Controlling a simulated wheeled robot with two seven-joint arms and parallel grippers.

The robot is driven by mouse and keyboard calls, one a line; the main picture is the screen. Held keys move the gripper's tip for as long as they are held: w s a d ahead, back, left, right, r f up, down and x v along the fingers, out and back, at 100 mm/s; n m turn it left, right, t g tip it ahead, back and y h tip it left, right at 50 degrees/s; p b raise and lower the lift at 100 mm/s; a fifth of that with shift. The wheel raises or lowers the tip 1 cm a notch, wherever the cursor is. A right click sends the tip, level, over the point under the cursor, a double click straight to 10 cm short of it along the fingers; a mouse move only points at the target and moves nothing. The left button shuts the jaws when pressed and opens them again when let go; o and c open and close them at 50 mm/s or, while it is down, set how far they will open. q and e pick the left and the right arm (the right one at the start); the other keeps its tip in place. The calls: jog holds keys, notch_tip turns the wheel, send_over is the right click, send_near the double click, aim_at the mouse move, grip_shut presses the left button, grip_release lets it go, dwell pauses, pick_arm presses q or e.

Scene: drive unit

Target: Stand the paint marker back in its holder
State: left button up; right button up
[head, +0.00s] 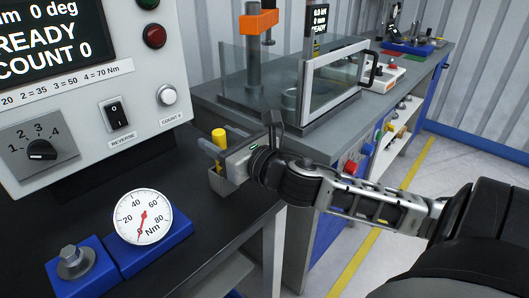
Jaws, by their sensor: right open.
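The paint marker (218,135) shows as a yellow upright cylinder near the right edge of the dark bench. Its lower part is hidden behind my right gripper. I cannot tell whether a finger touches the marker. My left gripper is out of view.
A control panel (85,85) with knob, switch and buttons rises at the left. A round torque gauge (143,216) and a blue block with a metal stud (75,262) sit on the front bench. A clear-guarded press (335,75) stands behind my right arm.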

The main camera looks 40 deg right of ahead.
pick_arm(q)
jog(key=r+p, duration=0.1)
jog(key=p, duration=0.2)
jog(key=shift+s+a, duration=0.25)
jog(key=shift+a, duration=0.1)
pick_arm(e)
jog(key=s+d, duration=0.1)
jog(key=s, duration=1.3)
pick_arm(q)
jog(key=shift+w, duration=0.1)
pick_arm(e)
jog(key=shift+r, duration=0.1)
